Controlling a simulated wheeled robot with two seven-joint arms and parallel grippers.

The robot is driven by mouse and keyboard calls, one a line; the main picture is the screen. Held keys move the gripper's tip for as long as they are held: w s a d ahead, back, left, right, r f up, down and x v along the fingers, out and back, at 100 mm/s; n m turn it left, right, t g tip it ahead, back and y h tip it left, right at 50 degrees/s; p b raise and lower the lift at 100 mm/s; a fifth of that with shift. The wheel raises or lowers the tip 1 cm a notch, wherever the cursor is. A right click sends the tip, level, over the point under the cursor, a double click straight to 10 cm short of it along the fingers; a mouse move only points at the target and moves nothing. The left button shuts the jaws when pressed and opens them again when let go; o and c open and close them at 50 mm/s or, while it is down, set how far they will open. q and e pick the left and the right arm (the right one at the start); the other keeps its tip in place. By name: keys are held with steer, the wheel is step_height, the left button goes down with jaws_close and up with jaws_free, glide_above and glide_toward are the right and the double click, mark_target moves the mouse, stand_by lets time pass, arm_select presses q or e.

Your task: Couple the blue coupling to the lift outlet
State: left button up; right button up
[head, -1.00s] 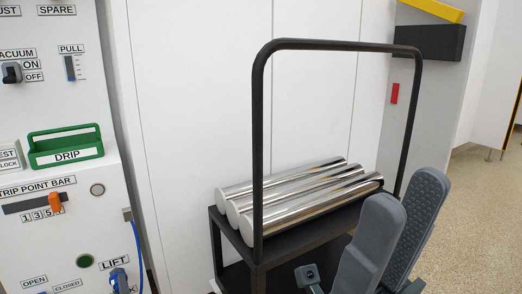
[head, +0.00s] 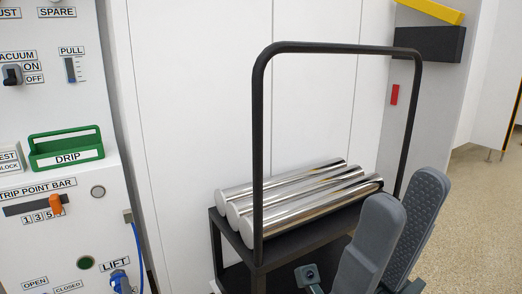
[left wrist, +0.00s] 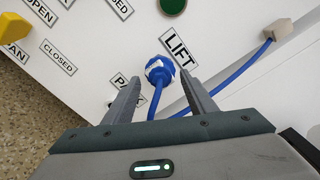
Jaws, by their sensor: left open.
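The blue coupling (left wrist: 159,70) is on the white panel beside the LIFT label (left wrist: 180,48) in the left wrist view. It covers the lift outlet there, and I cannot tell whether it is fully seated. In the head view the coupling (head: 120,281) shows at the bottom edge, below the LIFT label. Its blue hose runs down between my left fingers and behind the right-hand one. My left gripper (left wrist: 161,82) is open, with its fingertips on either side of the coupling's lower end; contact cannot be told. My right gripper (head: 405,198) is open and empty beside the cart.
The hose rises to a beige block (left wrist: 278,30) on the panel. A PARK label (left wrist: 128,88) is partly hidden by my left finger. A black cart (head: 262,190) carries shiny metal rolls (head: 300,195). A green DRIP tray (head: 66,148) sits on the panel ledge.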

arm_select(q)
steer(key=p+v, duration=0.1)
steer(key=v, duration=0.5)
steer(key=shift+s+d, duration=0.15)
stand_by(0.4)
stand_by(0.4)
